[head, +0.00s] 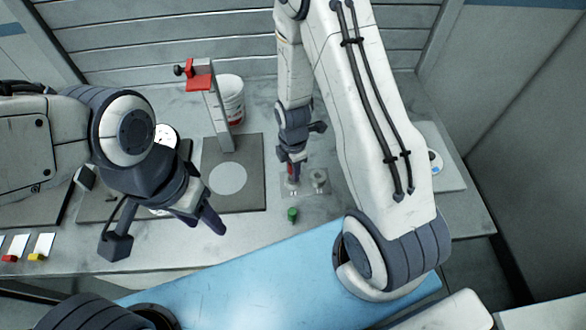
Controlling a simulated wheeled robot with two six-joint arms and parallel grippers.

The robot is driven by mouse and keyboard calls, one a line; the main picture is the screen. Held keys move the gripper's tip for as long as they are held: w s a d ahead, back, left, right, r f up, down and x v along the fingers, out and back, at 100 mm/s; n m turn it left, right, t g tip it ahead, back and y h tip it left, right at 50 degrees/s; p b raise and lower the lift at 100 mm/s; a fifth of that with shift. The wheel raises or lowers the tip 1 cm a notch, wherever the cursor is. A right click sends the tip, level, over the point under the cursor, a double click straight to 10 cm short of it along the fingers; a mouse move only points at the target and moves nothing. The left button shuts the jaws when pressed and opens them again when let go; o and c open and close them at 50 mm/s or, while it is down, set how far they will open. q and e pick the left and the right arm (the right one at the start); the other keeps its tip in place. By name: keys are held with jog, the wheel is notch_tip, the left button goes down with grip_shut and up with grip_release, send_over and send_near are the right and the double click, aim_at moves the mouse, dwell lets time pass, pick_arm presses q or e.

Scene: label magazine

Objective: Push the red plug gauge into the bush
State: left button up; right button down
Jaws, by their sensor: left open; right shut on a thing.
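The red plug gauge (291,170) shows as a small red piece between the fingers of my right gripper (291,166). My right gripper points down and is shut on it; the fingers hide most of it. Below it is a small light metal bush (292,187) on a pale plate. The gauge's lower end is over or at this bush; I cannot tell whether it is inside. A second ring-like metal piece (319,176) is just to the right on the plate. My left gripper (164,234) is open and empty, above the bench at left, well apart from the gauge.
A green piece (292,214) stands in front of the plate. A grey stand with a red clamp (199,82) rises behind left, beside a white bucket (231,98). Colored tabs (36,250) lie at far left. The bench's front right is clear.

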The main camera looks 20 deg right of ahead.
jog(key=shift+f+b, duration=0.35)
jog(key=shift+f, duration=0.15)
jog(key=c, duration=0.6)
grip_release()
notch_tip(320, 180, up, 11)
jog(key=shift+f+b, duration=0.2)
jog(key=shift+b, duration=0.65)
jog(key=shift+a, duration=0.1)
jog(key=s+a+r+m+b, duration=0.1)
jog(key=s+a+r+m, duration=0.1)
jog(key=s+a+m, duration=0.2)
jog(key=s+a+r+m+b, duration=0.2)
jog(key=s+a+m, duration=0.2)
jog(key=s, duration=0.4)
jog(key=s+a+r+m+y+b, duration=0.1)
jog(key=s+a+r+m+b, duration=0.1)
jog(key=s, duration=0.4)
jog(key=shift+s+a+r+m, duration=0.1)
jog(key=shift+a+r+m, duration=0.15)
jog(key=shift+a+m, duration=0.3)
jog(key=shift+a+r+m, duration=0.2)
jog(key=shift+a+m, duration=0.15)
jog(key=shift+a, duration=0.35)
